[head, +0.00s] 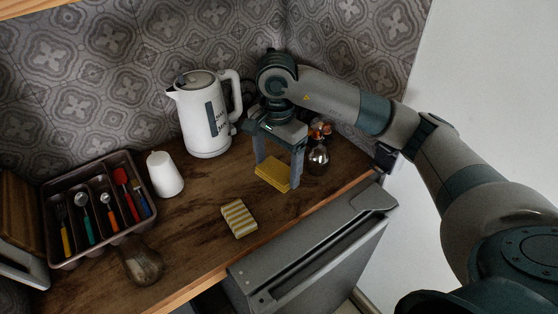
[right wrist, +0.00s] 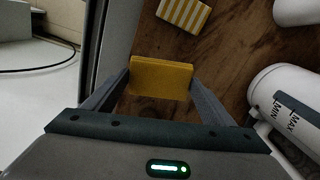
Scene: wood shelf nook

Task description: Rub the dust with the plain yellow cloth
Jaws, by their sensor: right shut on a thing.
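The plain yellow cloth (head: 272,174) is a folded block at the right part of the wooden counter. My right gripper (head: 278,178) points down and is shut on it, one finger at each side. The right wrist view shows the cloth (right wrist: 161,78) between the two fingers. Whether its underside touches the wood I cannot tell. A second cloth, yellow and white striped (head: 239,219), lies flat nearer the front edge; it also shows in the right wrist view (right wrist: 184,13). I cannot clearly make out the dust on the dark wood. My left gripper is not in view.
A white kettle (head: 205,125) stands behind the cloth and a white cup-like container (head: 164,175) left of it. A cutlery tray (head: 68,262) and a glass item (head: 142,266) are at left. Small jars (head: 318,158) stand right of the gripper. The counter middle (head: 205,205) is clear.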

